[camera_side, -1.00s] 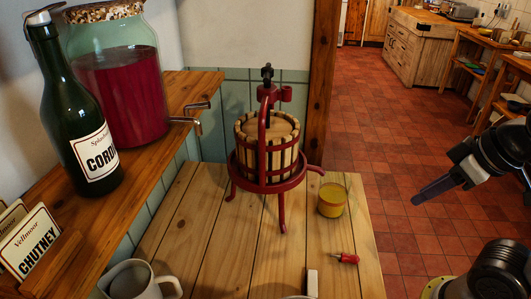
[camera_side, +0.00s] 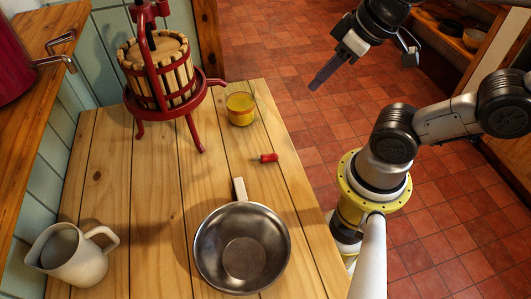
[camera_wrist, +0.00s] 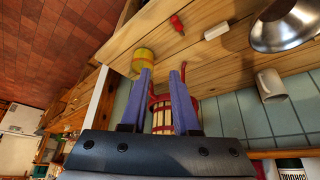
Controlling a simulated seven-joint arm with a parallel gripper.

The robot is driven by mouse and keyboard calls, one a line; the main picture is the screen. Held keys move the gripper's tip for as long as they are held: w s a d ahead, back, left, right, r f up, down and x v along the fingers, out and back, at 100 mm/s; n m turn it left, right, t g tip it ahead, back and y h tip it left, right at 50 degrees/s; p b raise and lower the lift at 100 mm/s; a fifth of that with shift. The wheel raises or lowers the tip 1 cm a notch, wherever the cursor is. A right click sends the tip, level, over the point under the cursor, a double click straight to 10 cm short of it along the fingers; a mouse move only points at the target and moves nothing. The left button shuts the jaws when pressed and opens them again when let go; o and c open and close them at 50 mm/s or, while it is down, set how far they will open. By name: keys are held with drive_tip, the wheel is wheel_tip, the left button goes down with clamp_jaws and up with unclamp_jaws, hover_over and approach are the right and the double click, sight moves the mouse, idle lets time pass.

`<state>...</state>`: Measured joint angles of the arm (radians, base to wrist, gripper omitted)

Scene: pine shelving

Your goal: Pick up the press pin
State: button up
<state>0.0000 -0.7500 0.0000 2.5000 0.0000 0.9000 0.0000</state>
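The press pin looks to be the small red piece (camera_side: 268,158) lying on the wooden table, right of the middle. It also shows in the wrist view (camera_wrist: 177,23), near the top. My gripper (camera_side: 313,86) is up and to the right of it, beyond the table's right edge, apart from it. In the wrist view, the two blue fingers of my gripper (camera_wrist: 161,72) stand apart with nothing held between them. The red fruit press (camera_side: 160,75) stands at the table's back left and shows partly behind the fingers in the wrist view.
A yellow-filled glass (camera_side: 240,108) stands behind the pin. A cream jug (camera_side: 78,256) stands at front left. The table (camera_side: 205,180) is bare left of the pin.

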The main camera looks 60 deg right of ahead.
idle(0.4)
drive_tip(key=o, duration=0.6)
drive_tip(key=shift+c, duration=0.2)
